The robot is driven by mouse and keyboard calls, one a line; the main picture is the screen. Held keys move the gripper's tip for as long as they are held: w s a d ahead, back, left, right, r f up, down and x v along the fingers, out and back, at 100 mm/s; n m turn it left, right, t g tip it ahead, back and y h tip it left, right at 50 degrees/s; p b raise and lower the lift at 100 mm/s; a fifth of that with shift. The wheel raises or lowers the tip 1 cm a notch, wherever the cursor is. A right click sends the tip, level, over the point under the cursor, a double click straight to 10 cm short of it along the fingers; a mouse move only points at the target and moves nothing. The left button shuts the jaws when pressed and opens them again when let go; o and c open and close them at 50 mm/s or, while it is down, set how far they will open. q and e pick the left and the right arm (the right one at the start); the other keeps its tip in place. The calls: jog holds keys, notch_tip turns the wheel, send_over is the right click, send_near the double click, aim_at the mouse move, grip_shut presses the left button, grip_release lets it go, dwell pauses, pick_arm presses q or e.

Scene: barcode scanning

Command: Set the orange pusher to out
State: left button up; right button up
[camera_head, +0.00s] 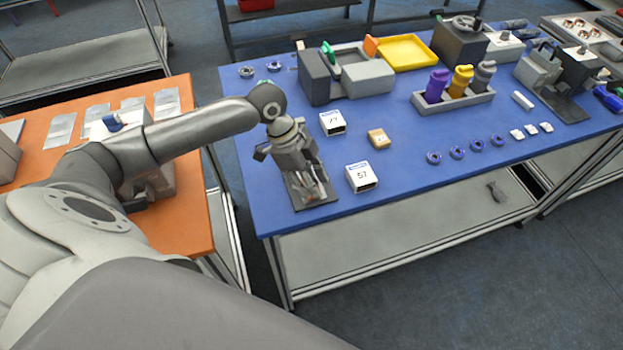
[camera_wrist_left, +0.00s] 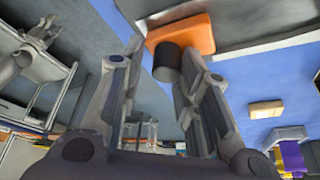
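In the left wrist view an orange block (camera_wrist_left: 183,33), which looks like the orange pusher, sits against a grey surface. A dark cylinder (camera_wrist_left: 167,62) stands in front of it. My left gripper (camera_wrist_left: 158,58) has its two fingers apart, with the cylinder between them near the tips. I cannot tell whether they touch it. In the head view my left gripper (camera_head: 312,190) points down over a dark plate near the blue table's front left edge and hides the orange block there. A gripper-like grey shape (camera_wrist_left: 40,32), perhaps my right gripper, shows small in the wrist view.
On the blue table (camera_head: 290,222) stand white boxes (camera_head: 361,177) (camera_head: 332,122) and a tan box (camera_head: 378,138) close to the gripper. Bottles in a grey holder (camera_head: 455,101), a yellow tray (camera_head: 408,52) and another orange piece (camera_head: 370,45) are farther back.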

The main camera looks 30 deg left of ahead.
pick_arm(q)
jog(key=v, duration=1.2)
